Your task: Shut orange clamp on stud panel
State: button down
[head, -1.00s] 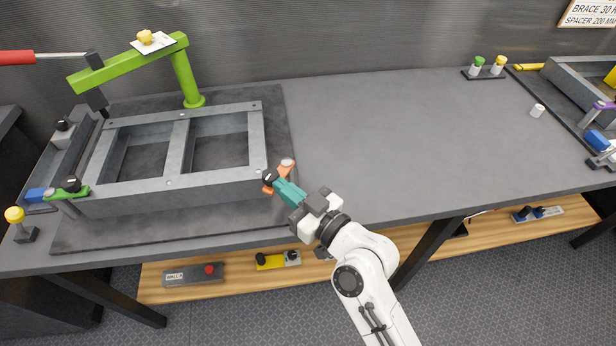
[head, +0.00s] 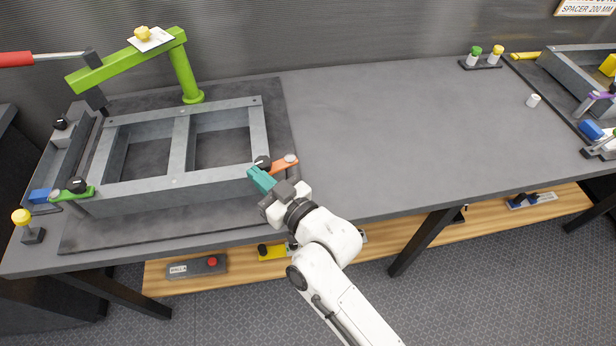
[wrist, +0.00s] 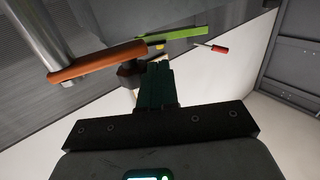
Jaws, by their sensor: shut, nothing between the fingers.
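The stud panel (head: 178,182) is a grey frame lying on a dark mat at the left of the bench. The orange clamp (head: 284,164) is at its front right corner. Its orange arm points left from the pivot, and its black knob (head: 262,162) appears over the panel's corner. In the wrist view the orange arm (wrist: 95,62) crosses at upper left. My gripper (head: 259,179), with teal fingers, is shut and empty just in front of the knob. Its fingers (wrist: 157,84) appear close beside the knob; I cannot tell if they touch.
A green clamp (head: 72,194) sits at the panel's front left corner. A green boom arm (head: 130,62) rises behind the panel. A yellow-topped post (head: 24,222) stands at the bench's left end. The bench's middle (head: 400,130) is clear.

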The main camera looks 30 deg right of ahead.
jog(key=shift+w+a, duration=0.1)
jog(key=shift+w, duration=0.45)
jog(key=shift+s, duration=0.15)
dwell(1.0)
